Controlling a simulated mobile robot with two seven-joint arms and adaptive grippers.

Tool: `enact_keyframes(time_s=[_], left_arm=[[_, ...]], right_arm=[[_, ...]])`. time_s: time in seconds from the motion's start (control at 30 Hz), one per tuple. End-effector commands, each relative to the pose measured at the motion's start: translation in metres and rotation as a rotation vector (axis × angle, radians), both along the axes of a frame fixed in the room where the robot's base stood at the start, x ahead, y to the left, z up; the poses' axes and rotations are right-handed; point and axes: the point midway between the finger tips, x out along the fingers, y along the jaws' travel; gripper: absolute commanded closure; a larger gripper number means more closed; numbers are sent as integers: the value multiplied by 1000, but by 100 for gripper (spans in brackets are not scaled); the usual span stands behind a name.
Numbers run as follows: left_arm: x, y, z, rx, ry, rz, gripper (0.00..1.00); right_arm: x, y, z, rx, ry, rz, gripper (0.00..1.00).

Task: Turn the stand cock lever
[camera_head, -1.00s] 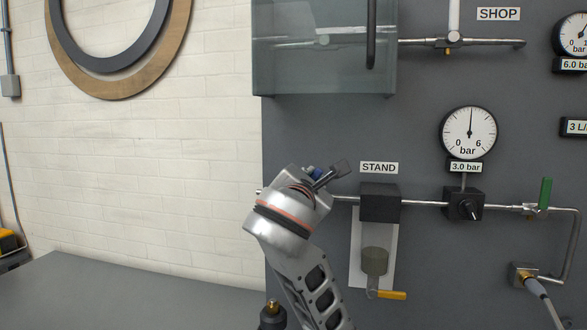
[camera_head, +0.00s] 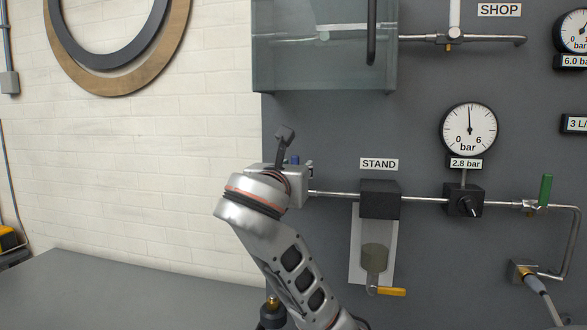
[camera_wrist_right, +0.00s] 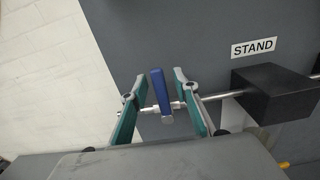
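The blue lever (camera_wrist_right: 161,92) stands on a cock on the thin pipe, left of the black block under the STAND label. It stands across the pipe in the right wrist view. In the head view only a small blue part (camera_head: 295,160) shows behind my right gripper (camera_head: 297,152). In the right wrist view my right gripper (camera_wrist_right: 161,92) is open. Its two teal-lined fingers stand on either side of the lever, with a gap visible on both sides. The cock's body is partly hidden by the gripper in the head view. My left gripper is not in view.
The black block (camera_head: 380,199), a gauge (camera_head: 469,130) tagged 2.8 bar, a regulator (camera_head: 463,201) and a green lever (camera_head: 546,190) follow along the pipe. A yellow lever (camera_head: 391,292) sits below a bowl. A glassy box (camera_head: 325,60) hangs above.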

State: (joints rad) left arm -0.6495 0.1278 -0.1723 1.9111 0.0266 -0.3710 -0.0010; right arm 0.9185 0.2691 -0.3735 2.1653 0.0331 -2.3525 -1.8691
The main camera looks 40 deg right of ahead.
Motion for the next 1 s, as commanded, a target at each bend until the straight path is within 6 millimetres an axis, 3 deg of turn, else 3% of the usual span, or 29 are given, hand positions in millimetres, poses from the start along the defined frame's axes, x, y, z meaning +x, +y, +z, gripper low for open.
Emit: enact_keyframes(time_s=[1.0], left_arm=[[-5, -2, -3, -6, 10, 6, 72]], right_arm=[[-16, 22, 0, 0, 0, 3, 70]])
